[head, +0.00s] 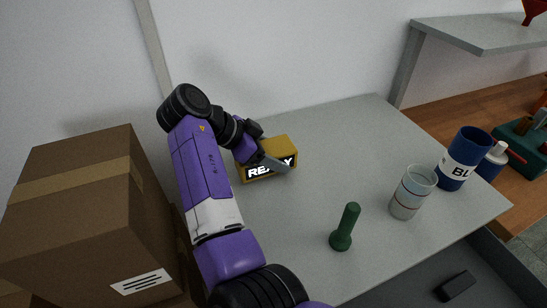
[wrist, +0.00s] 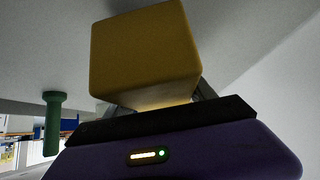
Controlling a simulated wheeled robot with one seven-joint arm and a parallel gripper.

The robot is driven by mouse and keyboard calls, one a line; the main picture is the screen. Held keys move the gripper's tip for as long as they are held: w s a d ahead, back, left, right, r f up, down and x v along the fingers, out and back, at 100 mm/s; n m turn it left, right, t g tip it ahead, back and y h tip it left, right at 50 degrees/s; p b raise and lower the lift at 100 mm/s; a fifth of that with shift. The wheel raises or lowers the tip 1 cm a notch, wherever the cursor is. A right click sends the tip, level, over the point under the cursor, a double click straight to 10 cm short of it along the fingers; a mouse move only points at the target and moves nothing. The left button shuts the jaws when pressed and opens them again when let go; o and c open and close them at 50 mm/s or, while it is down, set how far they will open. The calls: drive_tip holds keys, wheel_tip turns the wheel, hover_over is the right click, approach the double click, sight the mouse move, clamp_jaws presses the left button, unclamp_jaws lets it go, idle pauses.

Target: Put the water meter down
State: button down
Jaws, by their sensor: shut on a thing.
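A yellow block (head: 284,146) with white lettering on a black band, partly covered, is at the back left of the grey table in the head view. My gripper (head: 273,162) is shut on it, with a grey finger across its front. In the wrist view the yellow block (wrist: 145,50) fills the space beyond my gripper (wrist: 155,105), and the fingers are mostly hidden behind it. I cannot tell whether the block touches the table. No dial shows on it, and nothing else in view looks clearly like a water meter.
The grey table (head: 300,230) has clear room in its middle. A green pestle-like object (head: 345,228), a clear cup (head: 412,192) and a blue labelled container (head: 463,158) stand toward the front and right. A cardboard box (head: 90,215) stands at left; a raised shelf (head: 480,32) is at right.

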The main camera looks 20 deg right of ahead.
drive_tip(key=shift+f, duration=0.75)
drive_tip(key=shift+c, duration=1.6)
unclamp_jaws()
drive_tip(key=shift+f, duration=0.15)
drive_tip(key=shift+r, duration=0.3)
drive_tip(key=p+v, duration=0.1)
drive_tip(key=v, duration=0.6)
drive_tip(key=shift+a, duration=0.25)
